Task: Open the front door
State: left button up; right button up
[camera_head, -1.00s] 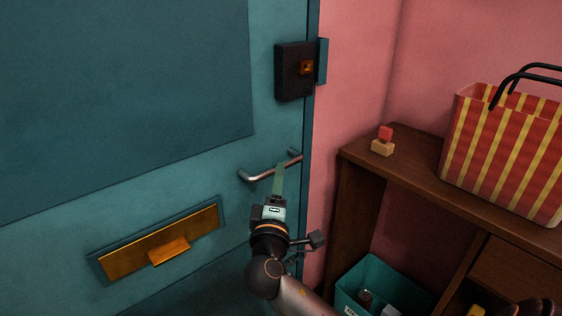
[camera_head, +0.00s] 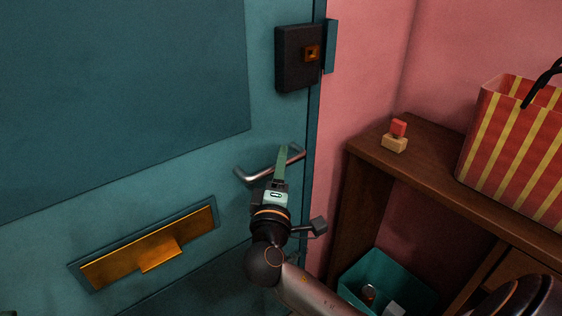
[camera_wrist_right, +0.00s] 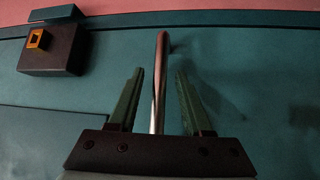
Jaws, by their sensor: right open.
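The teal front door (camera_head: 120,70) fills the left of the head view and looks shut. Its metal lever handle (camera_head: 244,176) sticks out near the door's right edge. The handle's bar (camera_wrist_right: 160,85) also shows in the right wrist view. My right gripper (camera_head: 283,152) is at the handle, with its green fingers up against the bar in the picture. In the right wrist view, the open fingers of this gripper (camera_wrist_right: 159,72) stand on either side of the bar, with gaps on both sides. My left gripper is not in view.
A dark lock box (camera_head: 295,60) with an orange knob sits above the handle. A brass letter slot (camera_head: 150,247) is lower left. To the right, a wooden shelf (camera_head: 425,150) holds a red-and-yellow striped bag (camera_head: 510,150) and a small stamp-like block (camera_head: 395,142). A teal bin (camera_head: 400,275) stands below.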

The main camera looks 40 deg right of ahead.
grip_shut()
dwell(0.4)
dwell(1.1)
